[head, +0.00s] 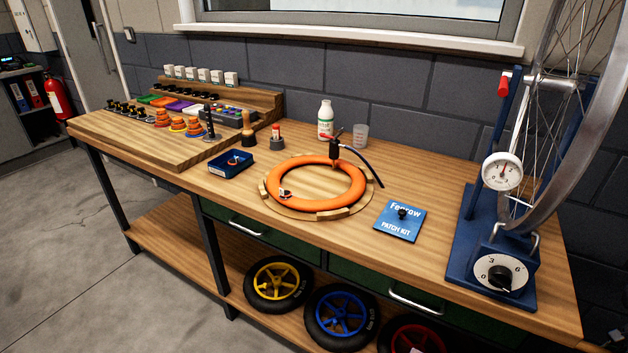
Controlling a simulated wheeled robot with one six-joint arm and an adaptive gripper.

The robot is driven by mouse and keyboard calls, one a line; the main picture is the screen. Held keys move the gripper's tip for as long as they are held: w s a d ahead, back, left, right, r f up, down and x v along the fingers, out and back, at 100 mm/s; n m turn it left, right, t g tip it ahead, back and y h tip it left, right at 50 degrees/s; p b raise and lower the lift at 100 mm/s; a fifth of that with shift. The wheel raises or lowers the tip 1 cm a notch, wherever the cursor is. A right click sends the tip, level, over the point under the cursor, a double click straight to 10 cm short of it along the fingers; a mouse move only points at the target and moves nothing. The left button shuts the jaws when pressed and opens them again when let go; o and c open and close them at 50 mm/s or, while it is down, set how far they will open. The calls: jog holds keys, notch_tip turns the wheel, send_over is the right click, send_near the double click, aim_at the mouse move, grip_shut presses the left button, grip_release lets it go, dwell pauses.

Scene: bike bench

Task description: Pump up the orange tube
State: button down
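The orange tube (357,184) lies as a ring in a round wooden cradle (338,215) on the bench. It looks rounded; how firm it is cannot be told. A black fitting (334,151) with a red lever stands upright at the tube's far side. A dark hose (366,168) runs from it to the right and down to the bench. Whether the fitting is locked on a valve is too small to tell. A small pale and dark piece (285,194) sits on the tube's near left. My gripper is not in view.
A blue wheel stand (464,240) with a gauge (502,171) and a dial (501,273) stands at right. A patch kit (400,221), blue tray (231,163), white bottle (325,120) and clear cup (360,135) surround the tube. Small wheels (278,284) lie on the lower shelf.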

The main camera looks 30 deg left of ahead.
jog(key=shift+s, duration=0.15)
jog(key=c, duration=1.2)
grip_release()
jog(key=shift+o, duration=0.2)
